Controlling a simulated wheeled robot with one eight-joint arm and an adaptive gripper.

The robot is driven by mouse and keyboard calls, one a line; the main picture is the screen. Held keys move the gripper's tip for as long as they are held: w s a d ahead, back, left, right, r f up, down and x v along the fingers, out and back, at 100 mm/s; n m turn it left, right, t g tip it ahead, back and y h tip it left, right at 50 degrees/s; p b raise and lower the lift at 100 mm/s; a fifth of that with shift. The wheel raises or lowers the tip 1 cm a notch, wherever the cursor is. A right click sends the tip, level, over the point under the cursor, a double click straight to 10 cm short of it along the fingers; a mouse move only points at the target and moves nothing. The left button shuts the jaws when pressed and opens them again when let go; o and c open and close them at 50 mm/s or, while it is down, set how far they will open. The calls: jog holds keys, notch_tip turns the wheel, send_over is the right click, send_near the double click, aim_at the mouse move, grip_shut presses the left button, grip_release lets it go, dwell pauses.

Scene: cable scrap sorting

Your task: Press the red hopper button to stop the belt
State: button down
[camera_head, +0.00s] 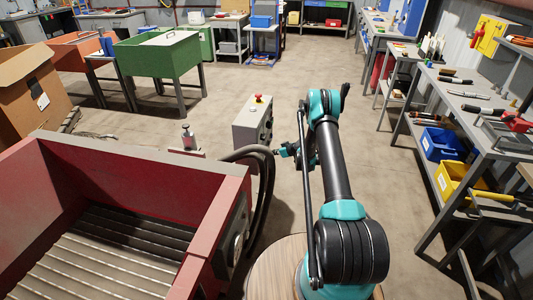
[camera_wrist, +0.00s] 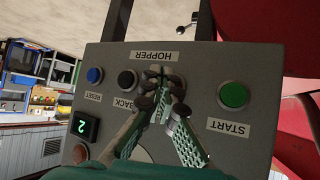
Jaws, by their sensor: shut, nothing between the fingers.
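The grey control box (camera_head: 253,122) stands on the floor in the head view, with a red knob on a yellow base (camera_head: 258,98) on top. In the wrist view its panel (camera_wrist: 205,65) appears upside down. The HOPPER label (camera_wrist: 155,56) is just beyond my fingertips. The button at that label is hidden behind the fingers, so I cannot tell whether they touch it. My gripper (camera_wrist: 159,83) is shut and empty, its tips over the panel; it also shows in the head view (camera_head: 281,151), right of the box.
Beside the fingers are a green START button (camera_wrist: 233,95), a black BACK button (camera_wrist: 127,79), a blue RESET button (camera_wrist: 95,75), a lit display reading 2 (camera_wrist: 85,125) and a reddish button (camera_wrist: 80,153). A red hopper (camera_head: 100,170) and dark hoses (camera_head: 265,185) stand near the box.

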jog(key=shift+s+d, duration=0.25)
jog(key=shift+d, duration=0.5)
jog(key=shift+s+d, duration=0.25)
jog(key=shift+d, duration=0.45)
jog(key=shift+s+d, duration=0.25)
jog(key=shift+d, duration=0.5)
jog(key=s+a+r+m+g+h, duration=0.1)
jog(key=s+r+m, duration=0.1)
jog(key=s+r, duration=0.9)
jog(key=s+a+r+m+g+h, duration=0.1)
jog(key=s+r+m+h, duration=0.1)
jog(key=s+r, duration=0.95)
jog(key=s+d+r+m+g+h, duration=0.1)
jog(key=s+r+m+h, duration=0.1)
jog(key=s+r, duration=1)
jog(key=s+d+f+m+h, duration=0.1)
jog(key=s+f, duration=0.1)
jog(key=s, duration=0.8)
jog(key=s+d+f+m+g+h, duration=0.1)
jog(key=s+d+f, duration=0.1)
jog(key=s, duration=0.8)
jog(key=shift+f, duration=0.35)
jog(key=shift+d, duration=0.1)
